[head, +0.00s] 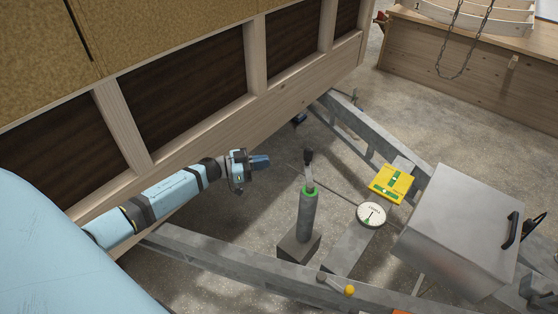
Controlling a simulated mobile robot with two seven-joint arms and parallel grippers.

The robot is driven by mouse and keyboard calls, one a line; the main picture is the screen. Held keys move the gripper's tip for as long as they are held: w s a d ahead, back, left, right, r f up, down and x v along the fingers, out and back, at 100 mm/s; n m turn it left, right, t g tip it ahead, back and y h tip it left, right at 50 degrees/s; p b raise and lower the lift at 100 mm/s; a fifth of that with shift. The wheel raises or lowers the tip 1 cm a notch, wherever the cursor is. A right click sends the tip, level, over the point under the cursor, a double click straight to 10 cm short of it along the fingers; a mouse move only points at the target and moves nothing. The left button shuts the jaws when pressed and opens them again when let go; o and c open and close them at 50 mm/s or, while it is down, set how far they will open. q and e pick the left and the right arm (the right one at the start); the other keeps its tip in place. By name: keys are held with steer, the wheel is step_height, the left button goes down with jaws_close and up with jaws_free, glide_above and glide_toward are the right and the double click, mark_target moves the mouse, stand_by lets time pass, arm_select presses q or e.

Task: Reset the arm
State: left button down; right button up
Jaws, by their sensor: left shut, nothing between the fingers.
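My left arm comes in from the left, along the hut's wooden lower frame. My left gripper (260,162) is at its end, shut and empty, pointing right. It hangs to the left of an upright grey jack post (309,212) with a green ring and a black top, with a gap between them. My right gripper does not show.
The trailer's grey metal beams (240,262) run below and right of the arm. A yellow level plate (390,184), a round white gauge (371,214), a yellow-knobbed lever (348,290) and a metal box (456,232) sit at the right. A wooden bench (450,78) stands behind.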

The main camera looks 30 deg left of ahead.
arm_select(q)
steer(key=s+d+f+n+g+y, duration=0.1)
steer(key=s+d+f+y, duration=0.3)
steer(key=s+d, duration=0.6)
steer(key=s+d+f+n+g+y+p, duration=0.1)
steer(key=s+d+f+n+y, duration=0.3)
steer(key=s+d, duration=0.7)
steer(key=s+y, duration=0.1)
steer(key=s, duration=0.3)
steer(key=shift+s+d+n, duration=0.15)
steer(key=shift+d+n, duration=0.15)
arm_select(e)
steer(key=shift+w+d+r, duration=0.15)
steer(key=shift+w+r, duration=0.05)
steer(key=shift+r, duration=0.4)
arm_select(q)
steer(key=shift+f, duration=0.15)
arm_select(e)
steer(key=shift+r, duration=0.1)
